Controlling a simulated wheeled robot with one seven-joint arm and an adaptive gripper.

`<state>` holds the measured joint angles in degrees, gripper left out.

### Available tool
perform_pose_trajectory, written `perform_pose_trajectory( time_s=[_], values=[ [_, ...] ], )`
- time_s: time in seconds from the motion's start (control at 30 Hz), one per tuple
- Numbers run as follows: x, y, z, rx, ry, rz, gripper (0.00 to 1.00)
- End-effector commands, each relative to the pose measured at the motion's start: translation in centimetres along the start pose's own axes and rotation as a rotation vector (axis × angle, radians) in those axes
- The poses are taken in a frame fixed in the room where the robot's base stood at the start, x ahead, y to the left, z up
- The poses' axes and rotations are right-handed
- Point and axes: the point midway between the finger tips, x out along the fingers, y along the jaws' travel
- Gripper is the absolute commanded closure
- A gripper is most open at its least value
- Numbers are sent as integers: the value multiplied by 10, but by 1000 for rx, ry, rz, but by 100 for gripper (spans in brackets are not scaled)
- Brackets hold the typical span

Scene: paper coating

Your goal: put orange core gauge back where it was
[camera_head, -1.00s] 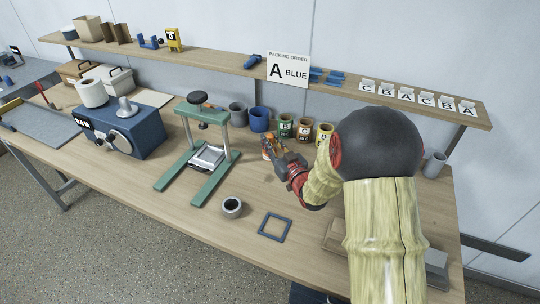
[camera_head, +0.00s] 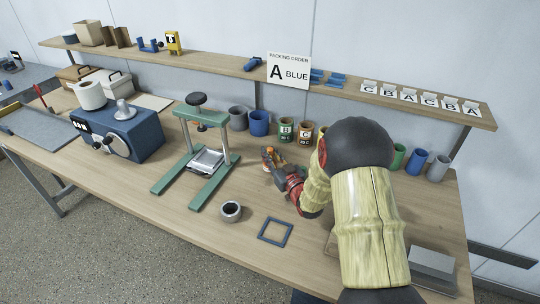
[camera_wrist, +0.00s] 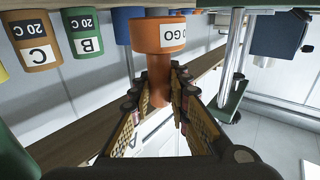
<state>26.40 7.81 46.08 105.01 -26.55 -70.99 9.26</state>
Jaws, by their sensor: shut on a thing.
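The orange core gauge (camera_wrist: 150,37) has a wide round head with a "GO" label and a narrower orange stem. In the wrist view my gripper (camera_wrist: 158,95) is shut around the stem, with the head sticking out beyond the fingertips. In the head view my gripper (camera_head: 274,164) is over the bench, right of the green press stand (camera_head: 188,160) and in front of the row of cups. Only a little orange of the gauge shows there, mostly hidden by the fingers.
Behind my gripper stand labelled cups, green (camera_head: 286,130) and brown (camera_head: 305,132), and a blue cup (camera_head: 259,123). My arm hides part of the right side.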

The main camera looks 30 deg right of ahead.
Motion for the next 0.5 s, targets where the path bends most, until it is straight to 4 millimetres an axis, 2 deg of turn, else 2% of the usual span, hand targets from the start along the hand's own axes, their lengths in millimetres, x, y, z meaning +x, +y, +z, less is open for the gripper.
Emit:
perform_pose_trajectory(
  time_s=[0.5],
  values=[
    [0,0,15,1,-3,0,100]
  ],
)
